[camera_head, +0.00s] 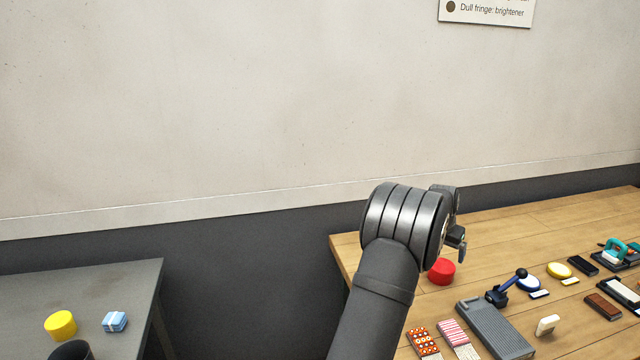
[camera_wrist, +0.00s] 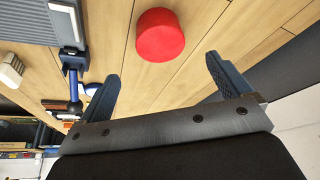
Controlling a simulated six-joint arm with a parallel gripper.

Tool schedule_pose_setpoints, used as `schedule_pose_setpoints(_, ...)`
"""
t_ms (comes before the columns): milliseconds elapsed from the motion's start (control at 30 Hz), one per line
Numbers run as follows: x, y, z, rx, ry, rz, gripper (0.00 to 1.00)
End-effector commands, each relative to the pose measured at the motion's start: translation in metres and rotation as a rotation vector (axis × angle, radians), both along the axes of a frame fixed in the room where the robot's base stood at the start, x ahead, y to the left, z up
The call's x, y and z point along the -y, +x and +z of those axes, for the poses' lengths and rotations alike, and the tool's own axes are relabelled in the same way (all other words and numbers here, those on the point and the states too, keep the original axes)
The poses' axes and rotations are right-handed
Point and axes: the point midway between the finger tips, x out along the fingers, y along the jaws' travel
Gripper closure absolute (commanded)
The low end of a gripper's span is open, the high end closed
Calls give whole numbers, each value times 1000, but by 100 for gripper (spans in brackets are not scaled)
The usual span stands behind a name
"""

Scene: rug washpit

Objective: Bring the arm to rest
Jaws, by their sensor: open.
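My gripper (camera_wrist: 160,88) is open and empty in the wrist view, its two blue fingers spread apart. In the head view only a small part of my gripper (camera_head: 457,240) shows past my arm, above the left end of the wooden table (camera_head: 545,238). A red round block (camera_wrist: 160,35) lies on the table beyond the fingertips, apart from them. The red block (camera_head: 442,271) also shows in the head view, just below my gripper and partly hidden by my arm.
A grey board (camera_head: 487,325), a blue-handled tool (camera_head: 508,287), patterned pieces (camera_head: 424,342) and a white block (camera_head: 547,325) lie on the table's front. A dark table (camera_head: 105,285) at left bears a yellow block (camera_head: 61,325) and a blue striped block (camera_head: 115,321). A wall stands behind.

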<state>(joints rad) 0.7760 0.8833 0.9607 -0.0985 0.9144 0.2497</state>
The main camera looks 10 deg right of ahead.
Motion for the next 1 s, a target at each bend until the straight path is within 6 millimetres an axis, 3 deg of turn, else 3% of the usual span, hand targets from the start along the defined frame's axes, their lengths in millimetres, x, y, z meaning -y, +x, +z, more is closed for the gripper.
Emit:
schedule_pose_setpoints(200,13,8,-40,-2,1,-1,5)
schedule_pose_setpoints(600,33,21,-100,-1,-1,-2,5)
schedule_pose_setpoints(733,33,22,-81,2,-4,-1,5)
schedule_pose_setpoints(1000,33,22,-72,1,-1,0,5)
